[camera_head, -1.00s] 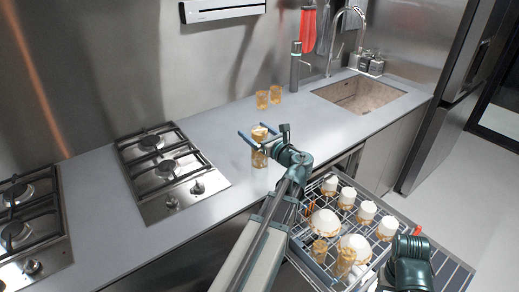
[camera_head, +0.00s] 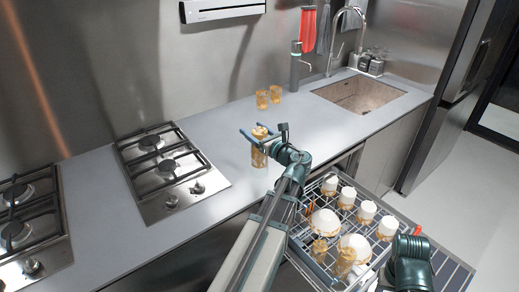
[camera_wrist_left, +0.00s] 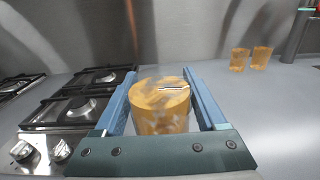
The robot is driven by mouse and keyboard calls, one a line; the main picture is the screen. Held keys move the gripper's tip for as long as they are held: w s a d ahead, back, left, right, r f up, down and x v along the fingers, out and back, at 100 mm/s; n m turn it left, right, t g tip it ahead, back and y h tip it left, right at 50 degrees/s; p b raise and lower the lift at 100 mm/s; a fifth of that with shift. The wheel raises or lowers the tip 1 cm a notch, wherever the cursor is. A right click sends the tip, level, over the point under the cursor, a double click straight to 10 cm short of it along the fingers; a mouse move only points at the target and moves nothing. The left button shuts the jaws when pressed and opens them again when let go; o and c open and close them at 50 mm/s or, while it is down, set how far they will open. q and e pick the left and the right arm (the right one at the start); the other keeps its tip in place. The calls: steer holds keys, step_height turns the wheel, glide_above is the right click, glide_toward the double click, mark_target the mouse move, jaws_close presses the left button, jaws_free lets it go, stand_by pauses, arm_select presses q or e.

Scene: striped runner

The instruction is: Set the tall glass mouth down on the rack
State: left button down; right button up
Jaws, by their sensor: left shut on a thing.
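The tall glass (camera_head: 258,153) is amber and patterned. It stands upright at the front of the grey counter, right of the stove; I cannot tell whether its base touches the counter. My left gripper (camera_head: 257,135) is shut on it near its upper part. In the left wrist view the glass (camera_wrist_left: 160,107) sits between the blue fingers. The rack (camera_head: 304,232) is a wire dishwasher rack, pulled out below the counter, holding white cups, bowls and amber glasses. My right gripper is not in view; only part of my right arm shows.
Two more amber glasses (camera_head: 262,99) (camera_head: 276,94) stand at the back of the counter. A gas stove (camera_head: 170,170) is to the left, a sink (camera_head: 358,94) with a tap to the right.

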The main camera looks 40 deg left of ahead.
arm_select(q)
steer(key=shift+r, duration=0.1)
steer(key=shift+r+p, duration=0.5)
steer(key=shift+p, duration=0.05)
step_height(320, 180, up, 3)
steer(key=p, duration=0.2)
steer(key=shift+f+p, duration=0.1)
steer(key=shift+p, duration=0.3)
steer(key=w+r+p+v, duration=0.1)
steer(key=v, duration=1.5)
